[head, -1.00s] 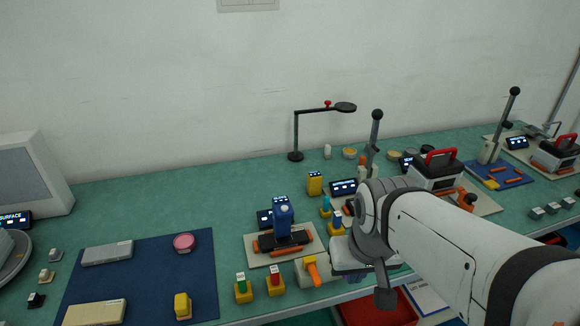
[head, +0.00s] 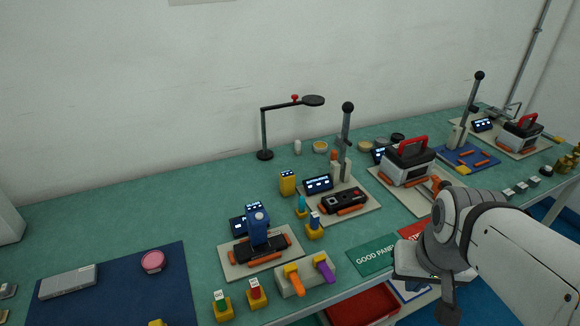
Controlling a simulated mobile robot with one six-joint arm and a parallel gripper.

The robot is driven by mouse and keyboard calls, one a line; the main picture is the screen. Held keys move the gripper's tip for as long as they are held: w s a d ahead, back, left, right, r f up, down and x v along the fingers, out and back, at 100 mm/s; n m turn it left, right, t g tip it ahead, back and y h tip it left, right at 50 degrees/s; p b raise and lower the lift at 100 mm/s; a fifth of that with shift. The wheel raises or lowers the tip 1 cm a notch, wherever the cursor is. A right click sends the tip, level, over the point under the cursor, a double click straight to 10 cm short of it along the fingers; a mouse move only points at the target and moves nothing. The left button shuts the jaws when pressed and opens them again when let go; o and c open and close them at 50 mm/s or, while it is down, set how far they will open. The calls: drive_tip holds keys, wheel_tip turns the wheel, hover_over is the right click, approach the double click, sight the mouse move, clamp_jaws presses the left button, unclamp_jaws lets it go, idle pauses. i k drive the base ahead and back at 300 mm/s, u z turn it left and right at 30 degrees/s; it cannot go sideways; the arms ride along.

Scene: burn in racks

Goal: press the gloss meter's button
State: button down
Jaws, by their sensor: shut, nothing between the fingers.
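A low black device (head: 342,201) with a small round feature on top lies between orange rails on a beige plate. A grey box with a red handle (head: 408,166) stands on another plate to its right. A dark device with a blue block (head: 258,226) on top sits on a plate at the left. My gripper (head: 447,313) hangs at the bench's front edge, right of and nearer than these devices. It is shut and empty, touching none of them. My wrist hides part of the bench.
A black lamp (head: 264,135) stands at the back. Upright levers (head: 346,140) rise behind the devices. Yellow-based stamps (head: 222,306) and a grey holder with orange and purple handles (head: 305,276) sit near the front. A green panel card (head: 374,256) lies flat. A red bin (head: 362,304) is below the edge.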

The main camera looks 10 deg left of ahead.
sight(256, 230)
drive_tip(key=z, duration=0.15)
drive_tip(key=k, duration=1.2)
drive_tip(key=u, duration=1.1)
drive_tip(key=i, duration=1)
drive_tip(key=u, duration=0.05)
